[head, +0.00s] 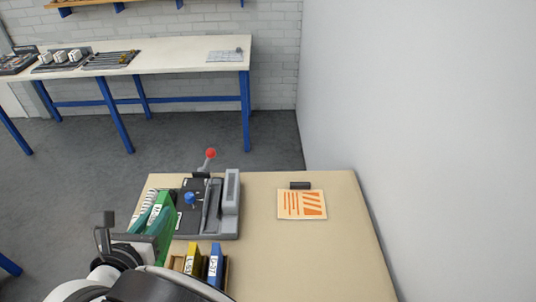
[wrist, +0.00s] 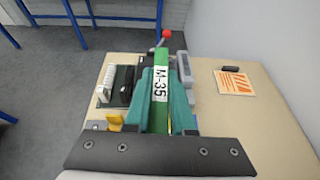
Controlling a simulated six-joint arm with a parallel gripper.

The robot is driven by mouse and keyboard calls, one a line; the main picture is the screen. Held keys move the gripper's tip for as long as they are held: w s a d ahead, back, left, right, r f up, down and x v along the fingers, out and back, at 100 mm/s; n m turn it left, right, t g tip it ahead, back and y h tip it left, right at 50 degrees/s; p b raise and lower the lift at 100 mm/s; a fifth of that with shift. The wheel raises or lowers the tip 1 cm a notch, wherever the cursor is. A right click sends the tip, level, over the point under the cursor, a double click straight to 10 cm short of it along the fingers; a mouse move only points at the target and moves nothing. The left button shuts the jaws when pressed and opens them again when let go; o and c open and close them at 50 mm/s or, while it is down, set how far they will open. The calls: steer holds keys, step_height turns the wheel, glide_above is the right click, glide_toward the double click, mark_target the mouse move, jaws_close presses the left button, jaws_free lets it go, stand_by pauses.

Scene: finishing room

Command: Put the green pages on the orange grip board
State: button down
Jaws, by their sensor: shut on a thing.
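A green folder-like item (head: 166,214) with a white label stands upright at the left of the tan table; in the wrist view its spine (wrist: 161,68) reads M-35. My gripper (wrist: 161,108) is shut on it, with a teal finger on each side of the spine. Most of its lower part is hidden by the gripper. A flat cream board with orange stripes and lines (head: 302,204) lies at the table's right, with a dark bar (head: 300,185) at its far edge. The board also shows in the wrist view (wrist: 236,84), to the right of my gripper and apart from it.
A grey machine (head: 230,205) with a red-knobbed lever (head: 210,154) stands between the green item and the board. Yellow (head: 192,260) and blue (head: 215,265) labelled folders stand near the front. The table around the board is clear. A wall borders the right; a long bench (head: 180,60) stands behind.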

steer(key=w+d+m+h, duration=0.2)
steer(key=w+d+h, duration=0.1)
steer(key=w+d, duration=0.55)
steer(key=w+d+m+g+h, duration=0.2)
steer(key=w+d+m+h, duration=0.1)
steer(key=d, duration=1.3)
steer(key=w+d+m+g+h, duration=0.2)
steer(key=d+m+h, duration=0.1)
steer(key=d, duration=1.3)
steer(key=shift+w+a+f, duration=1)
steer(key=shift+a+f, duration=0.8)
steer(key=shift+f, duration=0.9)
steer(key=shift+w+a+f, duration=1)
steer(key=shift+a+f, duration=0.85)
steer(key=shift+f, duration=0.8)
steer(key=shift+w+a+f, duration=1)
steer(key=shift+a+f, duration=0.8)
steer(key=shift+f, duration=0.9)
steer(key=c, duration=0.8)
jaws_free()
steer(key=shift+f, duration=0.15)
steer(key=shift+o, duration=0.2)
